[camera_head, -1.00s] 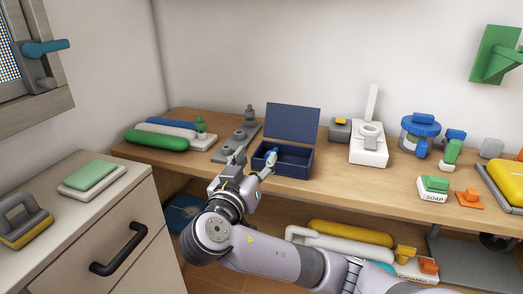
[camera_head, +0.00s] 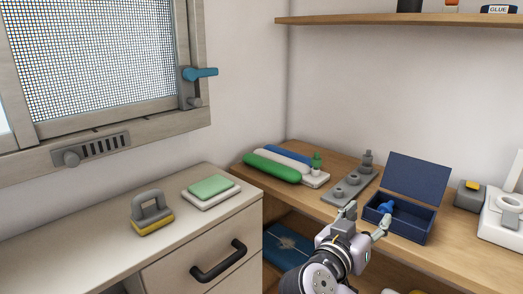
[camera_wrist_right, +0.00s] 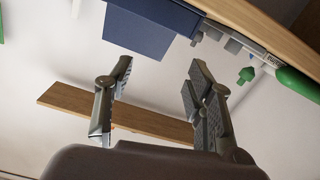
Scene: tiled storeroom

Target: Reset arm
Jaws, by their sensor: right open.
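My right gripper (camera_head: 367,217) is in front of the wooden bench, at the near left side of an open navy box (camera_head: 412,229). Its fingers are spread, and nothing shows between them in the right wrist view (camera_wrist_right: 160,68). The box stands on the bench with its lid raised, and a small blue object (camera_head: 387,207) lies inside. In the right wrist view part of the navy box (camera_wrist_right: 150,25) shows beyond the fingers. My left gripper is not in view.
A grey plate with knobs (camera_head: 348,187) and green, white and blue rolls (camera_head: 272,167) lie left of the box. A cabinet (camera_head: 205,225) with a black handle stands at left, bearing a green-topped block (camera_head: 210,187). A wall shelf (camera_head: 400,20) hangs above.

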